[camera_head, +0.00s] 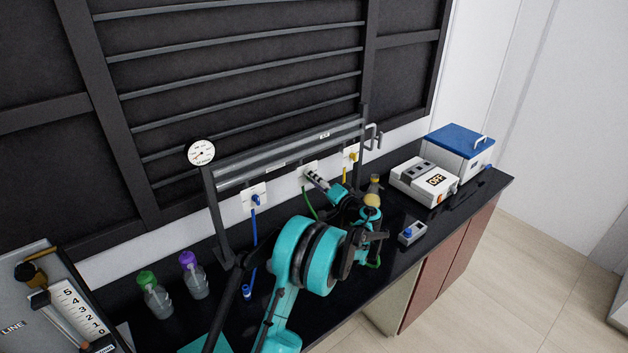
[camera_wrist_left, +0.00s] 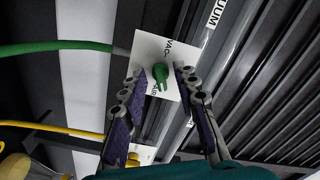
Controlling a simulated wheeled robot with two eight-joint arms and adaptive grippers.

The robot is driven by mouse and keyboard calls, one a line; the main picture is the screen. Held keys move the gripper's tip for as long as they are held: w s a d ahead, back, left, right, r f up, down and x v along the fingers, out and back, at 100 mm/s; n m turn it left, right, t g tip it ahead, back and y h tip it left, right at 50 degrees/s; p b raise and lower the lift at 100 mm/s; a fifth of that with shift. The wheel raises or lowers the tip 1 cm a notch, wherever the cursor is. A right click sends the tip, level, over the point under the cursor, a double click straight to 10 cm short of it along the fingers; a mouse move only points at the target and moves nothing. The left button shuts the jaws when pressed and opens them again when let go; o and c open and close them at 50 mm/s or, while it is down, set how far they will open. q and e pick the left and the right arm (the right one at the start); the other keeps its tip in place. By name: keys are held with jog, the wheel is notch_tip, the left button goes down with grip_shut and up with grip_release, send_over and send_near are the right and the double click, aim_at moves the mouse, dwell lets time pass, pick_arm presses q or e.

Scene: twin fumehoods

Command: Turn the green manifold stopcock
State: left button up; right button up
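The green stopcock (camera_wrist_left: 161,74) sits on a white plate (camera_wrist_left: 152,50) on the manifold in the left wrist view. My left gripper (camera_wrist_left: 161,80) is open, with one finger on each side of the stopcock handle. I cannot tell whether the fingers touch it. In the head view, my left gripper (camera_head: 317,179) is at the middle plate of the manifold rail (camera_head: 285,155) and hides the green handle there. A green tube (camera_head: 309,204) hangs below that plate. My right gripper is not in view.
A blue stopcock (camera_head: 255,199) is left of my left gripper and a yellow stopcock (camera_head: 353,156) is right of it. A pressure gauge (camera_head: 201,152) tops the left post. A bottle (camera_head: 374,192) stands near my left arm. A white OFF-labelled device (camera_head: 425,182) is further right.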

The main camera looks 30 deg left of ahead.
pick_arm(q)
jog(key=shift+a, duration=0.1)
grip_shut()
jog(key=shift+m, duration=0.3)
jog(key=shift+m+b, duration=1.3)
jog(key=shift+m, duration=1.2)
